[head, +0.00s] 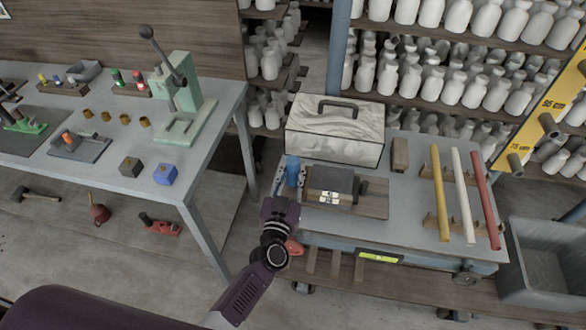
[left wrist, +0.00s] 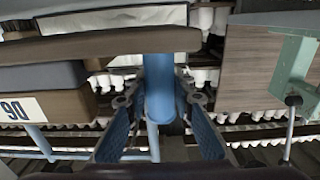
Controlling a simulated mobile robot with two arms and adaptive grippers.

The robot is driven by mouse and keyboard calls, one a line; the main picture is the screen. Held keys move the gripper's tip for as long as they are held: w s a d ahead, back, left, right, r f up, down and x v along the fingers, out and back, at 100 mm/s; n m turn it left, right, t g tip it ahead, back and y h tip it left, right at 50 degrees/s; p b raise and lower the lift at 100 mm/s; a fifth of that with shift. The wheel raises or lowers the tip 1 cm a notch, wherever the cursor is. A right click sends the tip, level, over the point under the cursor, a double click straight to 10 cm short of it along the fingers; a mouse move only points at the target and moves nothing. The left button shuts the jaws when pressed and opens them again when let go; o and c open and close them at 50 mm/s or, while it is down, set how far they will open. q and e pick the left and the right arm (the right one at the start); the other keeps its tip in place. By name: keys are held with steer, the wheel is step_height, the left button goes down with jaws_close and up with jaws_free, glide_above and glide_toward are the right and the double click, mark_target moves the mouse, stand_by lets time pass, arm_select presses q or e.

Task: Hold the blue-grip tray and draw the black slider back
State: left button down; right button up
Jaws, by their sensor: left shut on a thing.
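The blue grip (head: 292,171) stands upright at the left end of a brown wooden tray (head: 376,207) on the grey cart. In the left wrist view the blue grip (left wrist: 160,92) stands between my two finger pads. My left gripper (head: 284,188) is shut on it; the finger contact is partly hidden in the head view. A dark block (head: 333,181) sits on the tray with a white label (head: 329,198) in front. A small black piece (head: 362,188) at the block's right looks like the slider. The label also shows in the left wrist view (left wrist: 22,108). My right gripper is not in view.
A pale case (head: 335,145) with a black handle stands behind the tray. Yellow, white and red rods (head: 462,195) lie on racks to the right. A red knob (head: 294,247) is at the cart's front left. A workbench (head: 205,140) with a green press stands left.

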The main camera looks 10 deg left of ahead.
mark_target(292, 183)
arm_select(q)
steer(key=shift+f, duration=0.3)
steer(key=shift+w+f+b, duration=0.2)
steer(key=shift+f+b, duration=1.05)
steer(key=shift+b, duration=0.05)
steer(key=shift+f, duration=0.25)
stand_by(0.8)
